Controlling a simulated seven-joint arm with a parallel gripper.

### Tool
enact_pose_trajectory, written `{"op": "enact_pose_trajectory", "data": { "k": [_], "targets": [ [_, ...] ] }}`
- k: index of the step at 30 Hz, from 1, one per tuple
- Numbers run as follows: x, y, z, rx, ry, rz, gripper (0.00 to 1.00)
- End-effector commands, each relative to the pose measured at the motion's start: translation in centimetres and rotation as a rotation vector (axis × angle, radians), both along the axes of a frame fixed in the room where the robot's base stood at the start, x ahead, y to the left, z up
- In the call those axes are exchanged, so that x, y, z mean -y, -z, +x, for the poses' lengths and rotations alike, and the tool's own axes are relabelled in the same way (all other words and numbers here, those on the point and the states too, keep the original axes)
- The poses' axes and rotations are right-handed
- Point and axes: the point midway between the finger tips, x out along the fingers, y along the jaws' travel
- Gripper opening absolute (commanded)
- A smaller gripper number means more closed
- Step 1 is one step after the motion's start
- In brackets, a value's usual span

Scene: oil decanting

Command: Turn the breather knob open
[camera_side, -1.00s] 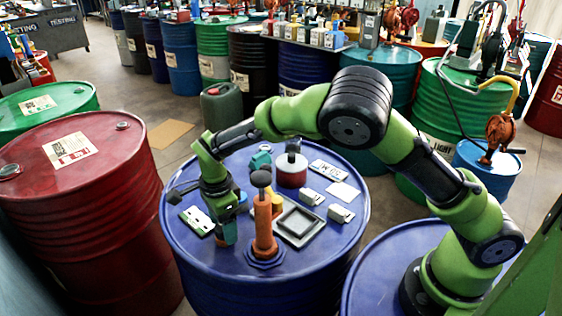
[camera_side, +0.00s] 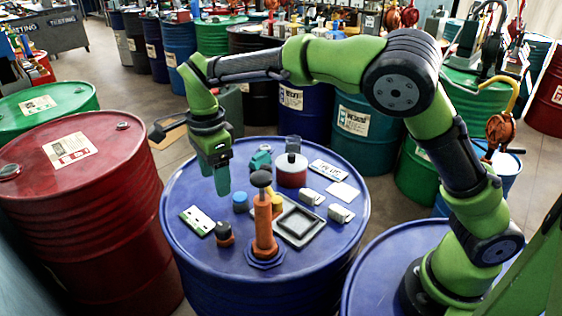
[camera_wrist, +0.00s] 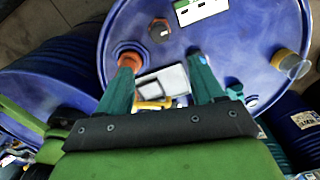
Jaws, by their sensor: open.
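A small black knob on an orange base, which I take for the breather knob (camera_side: 223,229), stands on the blue drum top (camera_side: 190,255) near its front left. In the wrist view the knob (camera_wrist: 158,30) shows dark on a brown hexagonal base, beyond my fingertips. I cannot tell how far it is turned. My gripper (camera_side: 221,190) points down above the drum, behind and higher than the knob, apart from it. In the wrist view my gripper (camera_wrist: 163,58) has its teal fingers spread, with nothing held between them.
An orange post (camera_side: 263,220) with a dark round top stands right of the knob. A blue cap (camera_side: 240,200), a grey tray (camera_side: 318,229) and a red can (camera_side: 292,177) are also on the drum. A white-green card (camera_side: 197,221) lies left of the knob.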

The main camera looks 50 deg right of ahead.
Motion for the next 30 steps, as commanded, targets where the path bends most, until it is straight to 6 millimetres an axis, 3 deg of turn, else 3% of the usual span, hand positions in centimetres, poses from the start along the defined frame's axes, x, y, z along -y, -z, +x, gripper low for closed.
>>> {"op": "enact_pose_trajectory", "data": {
  "k": [6, 19, 25, 30],
  "targets": [
    [0.0, -2.2, 0.0, 0.0, 0.001, 0.001, 0.67],
    [0.5, -2.7, -0.1, 0.003, -0.011, 0.012, 0.67],
    [4.6, -5.4, -1.9, 0.063, -0.173, 0.115, 0.67],
    [8.4, -7.8, -5.2, 0.18, -0.403, 0.189, 0.67]
  ]
}}
